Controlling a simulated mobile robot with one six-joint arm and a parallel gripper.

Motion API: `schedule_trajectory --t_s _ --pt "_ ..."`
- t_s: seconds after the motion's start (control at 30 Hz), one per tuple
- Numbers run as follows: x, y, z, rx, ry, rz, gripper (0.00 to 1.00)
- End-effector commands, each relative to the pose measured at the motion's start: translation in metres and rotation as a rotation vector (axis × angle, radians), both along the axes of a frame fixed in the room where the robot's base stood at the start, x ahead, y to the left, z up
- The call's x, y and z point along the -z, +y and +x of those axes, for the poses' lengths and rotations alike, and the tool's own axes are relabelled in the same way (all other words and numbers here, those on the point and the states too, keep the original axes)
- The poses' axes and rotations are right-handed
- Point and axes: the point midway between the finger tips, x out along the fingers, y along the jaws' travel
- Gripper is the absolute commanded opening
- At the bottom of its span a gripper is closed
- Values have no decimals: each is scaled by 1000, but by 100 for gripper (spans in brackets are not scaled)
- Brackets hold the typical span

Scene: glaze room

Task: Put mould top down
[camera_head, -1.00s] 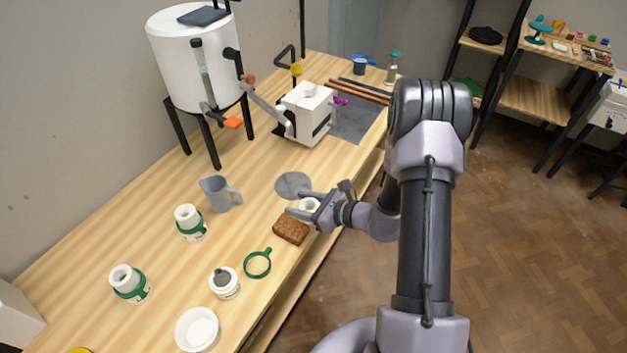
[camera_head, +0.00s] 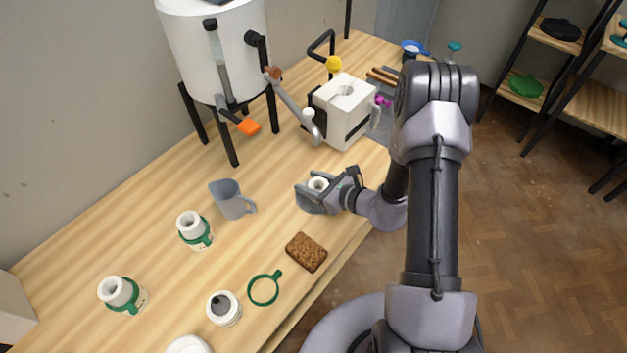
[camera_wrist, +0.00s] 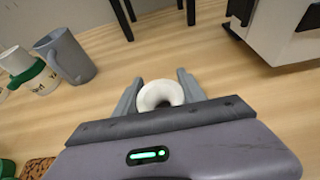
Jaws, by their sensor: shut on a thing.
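My gripper (camera_head: 311,193) is shut on a white, round piece with a hole in its top (camera_head: 318,184), which I take to be the mould top. In the wrist view the white piece (camera_wrist: 150,94) sits upright between the two grey fingers (camera_wrist: 159,84), its lower part hidden by my gripper. It is over the bench (camera_head: 275,215), between the grey jug and the white box-shaped machine. I cannot tell whether it touches the surface below. The grey disc seen earlier on the bench is not clearly visible; my gripper covers that area.
A grey jug (camera_head: 230,199) stands left of my gripper. A brown sponge (camera_head: 306,252) and a green ring (camera_head: 263,289) lie in front. Two white pieces with green bands (camera_head: 193,232) (camera_head: 118,293) stand further left. The white machine (camera_head: 346,108) and a legged tank (camera_head: 215,60) stand behind.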

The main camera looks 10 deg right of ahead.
Motion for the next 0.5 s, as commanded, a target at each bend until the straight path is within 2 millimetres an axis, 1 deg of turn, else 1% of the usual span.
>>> schedule_trajectory --t_s 0.13,0.27,0.3,0.37,0.4,0.5 --pt "-2 0 0 -1 1 0 0" --pt "2 0 0 -1 1 0 0" --pt "1 0 0 -1 1 0 55" --pt "1 0 0 -1 1 0 67" --pt "1 0 0 -2 1 0 69" --pt "0 0 0 -2 1 0 69"
